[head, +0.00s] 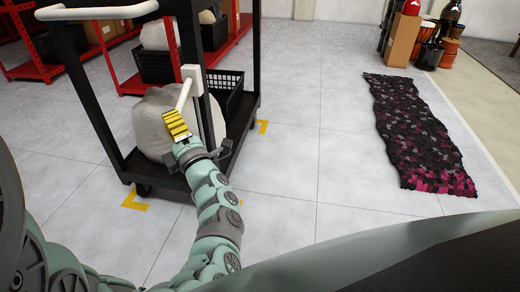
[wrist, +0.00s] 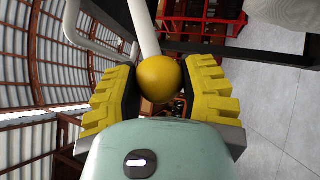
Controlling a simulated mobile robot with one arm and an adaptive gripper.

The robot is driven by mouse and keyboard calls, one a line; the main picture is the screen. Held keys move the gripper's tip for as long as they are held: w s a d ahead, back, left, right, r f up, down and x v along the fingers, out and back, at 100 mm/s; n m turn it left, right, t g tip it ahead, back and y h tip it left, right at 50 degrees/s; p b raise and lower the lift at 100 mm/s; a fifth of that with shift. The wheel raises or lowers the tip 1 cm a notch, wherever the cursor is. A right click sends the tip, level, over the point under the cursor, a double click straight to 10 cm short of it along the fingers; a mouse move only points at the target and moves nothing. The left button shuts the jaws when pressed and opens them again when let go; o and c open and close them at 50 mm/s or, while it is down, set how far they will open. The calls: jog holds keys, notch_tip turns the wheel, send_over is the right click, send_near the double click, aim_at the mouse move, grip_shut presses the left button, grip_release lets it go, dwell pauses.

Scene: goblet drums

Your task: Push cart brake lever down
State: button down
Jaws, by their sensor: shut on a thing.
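The cart (head: 88,100) is a black frame with a white handle bar, at the left of the head view. Its brake lever (head: 185,95) is a white rod slanting down and left from a white block on a cart post. In the wrist view the lever (wrist: 142,25) ends in a yellow ball knob (wrist: 159,78). My gripper (head: 178,124) has yellow ridged fingers and hides the knob in the head view. In the wrist view my gripper (wrist: 160,85) is shut on the knob, one finger at each side.
A pale rounded bundle (head: 152,125) and a black crate (head: 228,98) sit on the cart's lower shelf. Red shelving (head: 88,69) stands behind. A dark pink patterned rug (head: 420,130) lies at right, with drums (head: 430,52) beyond. The floor between cart and rug is clear.

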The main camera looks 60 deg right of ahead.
jog(key=shift+f, duration=0.2)
jog(key=shift+c, duration=2)
grip_release()
jog(key=shift+d+r, duration=0.1)
jog(key=v, duration=1.2)
